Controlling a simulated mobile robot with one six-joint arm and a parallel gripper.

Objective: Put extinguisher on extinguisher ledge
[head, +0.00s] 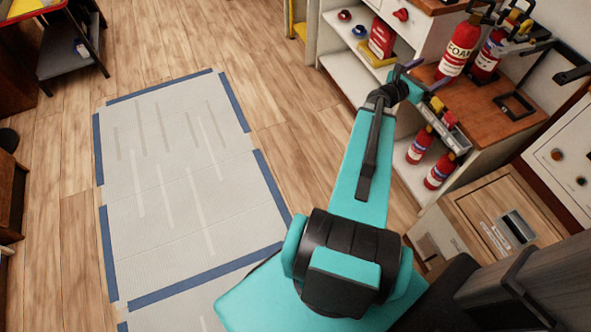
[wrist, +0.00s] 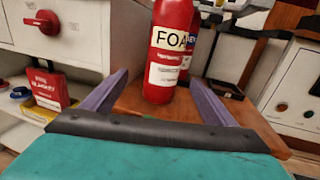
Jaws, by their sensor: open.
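A red extinguisher with a FOAM label (head: 459,47) stands upright on a brown wooden top (head: 478,100). In the wrist view the extinguisher (wrist: 172,55) is ahead, between the lines of my two purple fingers, with its top cut off. My gripper (head: 428,74) is open and empty, low over the wooden top on the near side of the extinguisher; it also shows in the wrist view (wrist: 156,78). I cannot tell whether the fingers reach beside the extinguisher. A second red extinguisher (head: 486,60) stands just behind it. I cannot tell which surface is the extinguisher ledge.
Two smaller red extinguishers (head: 419,146) stand on a lower shelf. A black square frame (head: 515,105) lies on the wooden top. A white shelf unit at left holds a red box (head: 381,38) and small round items. The taped floor mat (head: 180,190) is clear.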

